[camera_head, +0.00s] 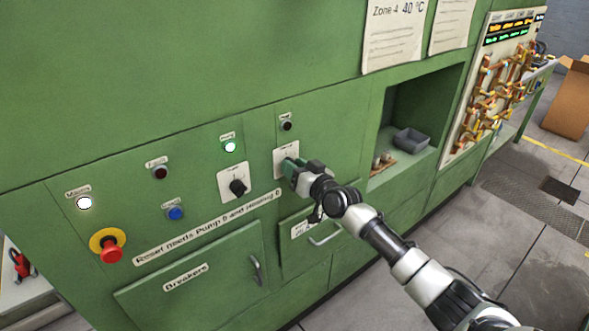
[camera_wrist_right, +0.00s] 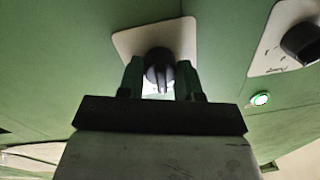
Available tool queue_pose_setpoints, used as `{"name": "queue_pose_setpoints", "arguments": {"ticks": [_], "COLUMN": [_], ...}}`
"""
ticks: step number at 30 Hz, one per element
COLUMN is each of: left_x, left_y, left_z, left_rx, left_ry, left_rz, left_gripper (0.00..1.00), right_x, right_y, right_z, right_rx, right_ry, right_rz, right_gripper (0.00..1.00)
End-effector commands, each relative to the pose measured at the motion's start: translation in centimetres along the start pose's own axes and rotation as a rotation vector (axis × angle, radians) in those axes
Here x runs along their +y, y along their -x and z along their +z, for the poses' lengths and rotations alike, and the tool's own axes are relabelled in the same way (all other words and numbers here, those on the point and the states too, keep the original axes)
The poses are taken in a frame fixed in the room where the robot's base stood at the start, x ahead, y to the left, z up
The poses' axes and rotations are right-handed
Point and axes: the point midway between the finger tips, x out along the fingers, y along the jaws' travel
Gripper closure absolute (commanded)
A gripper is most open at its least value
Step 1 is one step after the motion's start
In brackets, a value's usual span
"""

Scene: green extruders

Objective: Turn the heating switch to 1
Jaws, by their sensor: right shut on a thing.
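The heating switch, a black rotary knob (camera_wrist_right: 159,70) on a white plate (camera_head: 281,158), is on the green cabinet front. The plate's lettering is too small to read. My right gripper (camera_head: 291,168) reaches it from the right. In the wrist view its two green fingers (camera_wrist_right: 160,78) stand on either side of the knob, shut on it, with a pale pointer mark on the knob between them. The head view hides the knob behind the gripper. My left gripper is not in view.
A similar black knob (camera_head: 238,187) on a white plate is left of my gripper. A lit green button (camera_head: 230,147), a dark button (camera_head: 287,125), a blue button (camera_head: 176,214) and a red emergency stop (camera_head: 111,250) are nearby. An open recess (camera_head: 425,110) holds a grey bin (camera_head: 411,140).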

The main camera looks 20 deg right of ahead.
Motion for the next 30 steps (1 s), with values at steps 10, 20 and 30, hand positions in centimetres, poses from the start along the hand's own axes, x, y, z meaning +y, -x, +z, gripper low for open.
{"name": "queue_pose_setpoints", "arguments": {"ticks": [10,20,30], "left_x": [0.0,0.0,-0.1], "left_y": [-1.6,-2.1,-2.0], "left_z": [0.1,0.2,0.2], "left_rx": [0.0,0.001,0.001], "left_ry": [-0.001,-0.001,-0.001], "left_rz": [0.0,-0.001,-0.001], "left_gripper": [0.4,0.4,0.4], "right_x": [0.1,0.1,0.1], "right_y": [0.0,0.0,0.0], "right_z": [0.3,0.2,0.2], "right_rx": [0.015,0.031,0.042], "right_ry": [-0.291,-0.6,-0.843], "right_rz": [-0.004,-0.006,-0.008], "right_gripper": [0.89,0.89,0.89]}}
